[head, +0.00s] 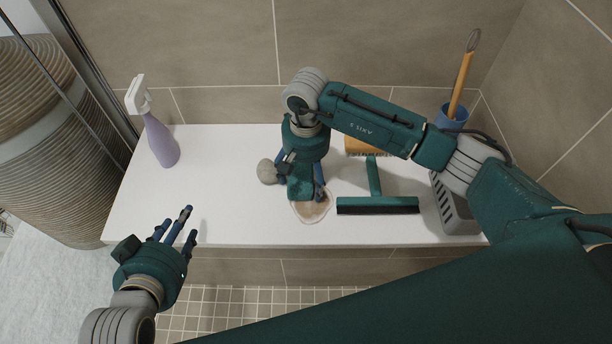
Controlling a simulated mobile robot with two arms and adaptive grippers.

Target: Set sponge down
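The sponge (300,188) looks like a small teal block, close in colour to my gripper. My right gripper (303,178) points down over the middle of the white bench, with its fingers around the sponge. The gripper hides part of both. My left gripper (178,230) is open and empty at the bench's front left edge.
On the white bench (225,215), a round grey stone (267,171) lies just left of my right gripper. A teal squeegee (377,205), a partly hidden orange-yellow item (358,147) and a grey basket (455,212) are to the right. A purple spray bottle (160,142) and blue cup (451,117) stand behind.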

